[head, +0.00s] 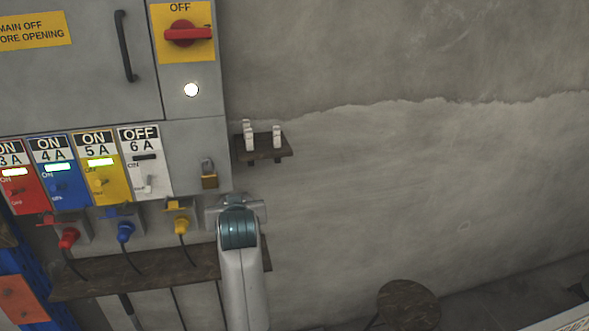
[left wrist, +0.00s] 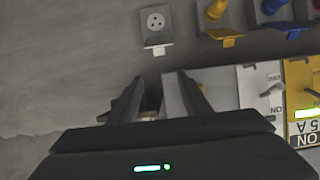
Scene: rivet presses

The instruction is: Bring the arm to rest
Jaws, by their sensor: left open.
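My left arm rises from the bottom of the head view, and its wrist and gripper (head: 237,208) are in front of the panel's lower right corner, fingers mostly hidden. In the left wrist view the gripper (left wrist: 162,85) is open, its two fingers apart. A small brownish thing shows partly between them; it may be the padlock, but I cannot tell if it is touched. The brass padlock (head: 209,180) hangs on the cabinet just above and left of the gripper in the head view. My right gripper is out of view.
Switches 4A (head: 60,188) and 5A (head: 97,181) read ON; 6A (head: 145,175) reads OFF. Plugs sit in sockets below. An empty socket (left wrist: 155,24) shows in the wrist view. A shelf (head: 265,150) holds white pieces. A stool (head: 408,300) stands lower right. The wall's right side is clear.

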